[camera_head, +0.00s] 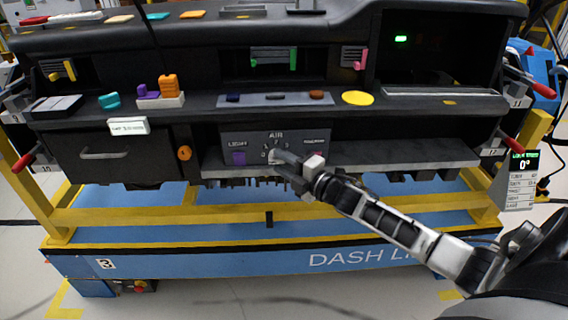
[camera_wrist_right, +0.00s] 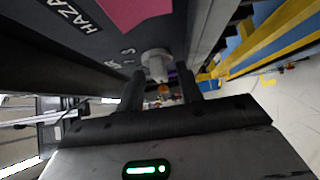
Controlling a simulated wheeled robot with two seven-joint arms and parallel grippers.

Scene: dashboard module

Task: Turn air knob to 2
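The air panel (camera_head: 300,138) is a dark plate under the word AIR, with small numbers around the knob. The air knob (camera_head: 276,156) is light grey, partly hidden by my right gripper in the head view. It also shows in the right wrist view as a pale round knob (camera_wrist_right: 155,62). My right gripper (camera_head: 285,166) reaches it from the lower right. In the right wrist view its fingers (camera_wrist_right: 162,82) are apart, with the knob at the gap between their tips; contact cannot be told. The knob's exact setting is unclear. My left gripper is not in view.
An orange knob (camera_head: 184,153) is further left. A grey ledge (camera_head: 400,154) runs to the right. Open space lies in front of the dashboard.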

